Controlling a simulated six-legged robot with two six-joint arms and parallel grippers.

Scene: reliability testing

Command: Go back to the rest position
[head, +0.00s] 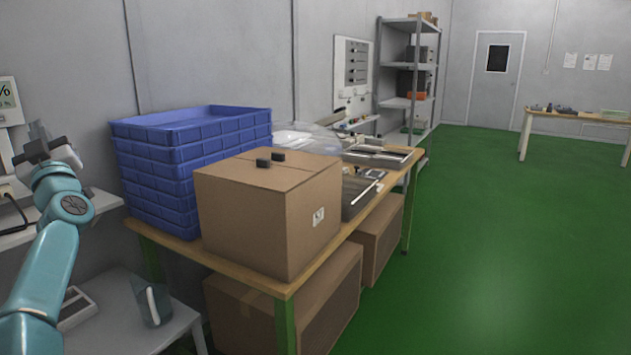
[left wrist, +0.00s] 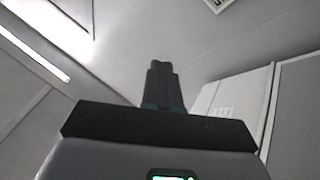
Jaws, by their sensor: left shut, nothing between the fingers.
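My left gripper (head: 38,143) is raised at the left edge of the head view, at the end of my teal arm. It is shut and holds nothing. In the left wrist view my left gripper (left wrist: 162,70) shows as two dark fingers close together, pointing up toward the ceiling and pale walls. My right gripper is not in view.
A grey shelf surface (head: 130,315) lies below. Green floor (head: 480,250) is clear at right.

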